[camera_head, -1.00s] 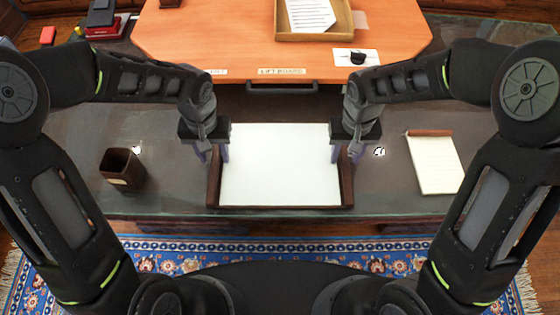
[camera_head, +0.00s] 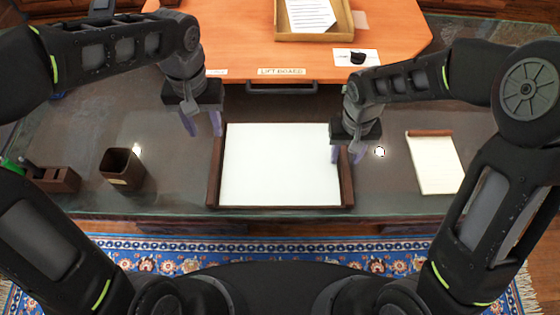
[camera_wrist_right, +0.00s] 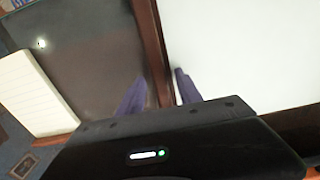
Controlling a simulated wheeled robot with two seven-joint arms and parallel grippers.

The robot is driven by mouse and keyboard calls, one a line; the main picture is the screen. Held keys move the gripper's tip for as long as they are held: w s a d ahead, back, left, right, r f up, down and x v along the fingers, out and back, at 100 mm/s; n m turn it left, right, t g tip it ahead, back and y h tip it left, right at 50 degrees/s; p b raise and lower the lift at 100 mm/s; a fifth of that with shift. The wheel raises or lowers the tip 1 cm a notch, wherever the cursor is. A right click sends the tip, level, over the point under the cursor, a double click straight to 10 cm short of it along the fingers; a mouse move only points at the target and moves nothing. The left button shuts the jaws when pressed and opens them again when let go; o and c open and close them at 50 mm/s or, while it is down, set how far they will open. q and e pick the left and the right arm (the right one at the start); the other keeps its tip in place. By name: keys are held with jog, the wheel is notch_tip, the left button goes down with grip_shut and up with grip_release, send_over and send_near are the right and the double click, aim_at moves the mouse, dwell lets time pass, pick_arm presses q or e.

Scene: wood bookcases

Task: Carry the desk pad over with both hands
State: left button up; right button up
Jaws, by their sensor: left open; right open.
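The desk pad (camera_head: 281,166), a white sheet with dark brown side rails, lies flat on the dark desk in the middle of the head view. My left gripper (camera_head: 203,124) is open and empty, up and to the left of the pad's left rail, apart from it. My right gripper (camera_head: 346,154) is open at the pad's right rail. In the right wrist view its purple fingers (camera_wrist_right: 158,92) stand on either side of the brown rail (camera_wrist_right: 152,50), one over the dark desk and one over the white sheet (camera_wrist_right: 240,50).
An orange board (camera_head: 225,40) labelled "LIFT BOARD" adjoins the desk's far side, with a wooden tray (camera_head: 340,33) and a small card (camera_head: 343,62) on it. A brown cup (camera_head: 122,169) and a pen holder (camera_head: 52,179) stand left. A notepad (camera_head: 434,165) lies right.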

jog(key=shift+r, duration=0.15)
notch_tip(320, 180, up, 12)
dwell(0.5)
dwell(0.4)
